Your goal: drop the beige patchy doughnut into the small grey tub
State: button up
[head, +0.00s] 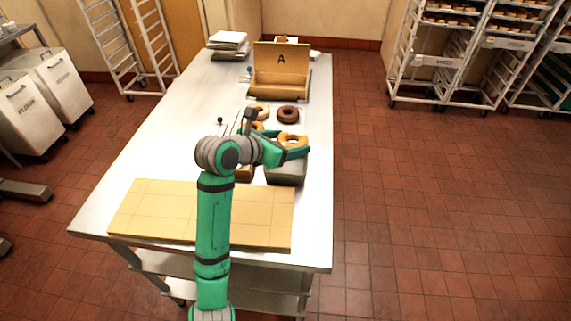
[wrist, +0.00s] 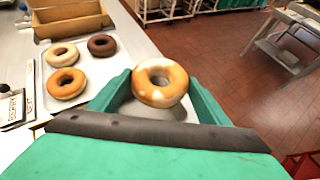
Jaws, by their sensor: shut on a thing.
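The beige patchy doughnut (wrist: 160,84), golden with pale patches, is held between the two fingers of my gripper (wrist: 160,92) in the wrist view. In the head view the doughnut (head: 291,142) shows in my gripper (head: 290,146) above the small grey tub (head: 287,174). The tub is partly covered by my gripper and the doughnut. In the wrist view a grey surface shows below the doughnut, mostly hidden by my gripper. The doughnut appears raised above the tub, but the exact gap cannot be told.
A tray (wrist: 85,100) carries a pale doughnut (wrist: 62,54), a dark chocolate doughnut (wrist: 101,45) and a golden doughnut (wrist: 66,83). An open box marked A (head: 281,85) stands behind it. A wooden board (head: 150,208) lies at the table's near end. The right table edge is close to the tub.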

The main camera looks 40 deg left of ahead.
jog(key=shift+f, duration=0.4)
jog(key=o, duration=1.1)
jog(key=v, duration=1)
jog(key=shift+s+r, duration=0.2)
jog(key=shift+s, duration=0.15)
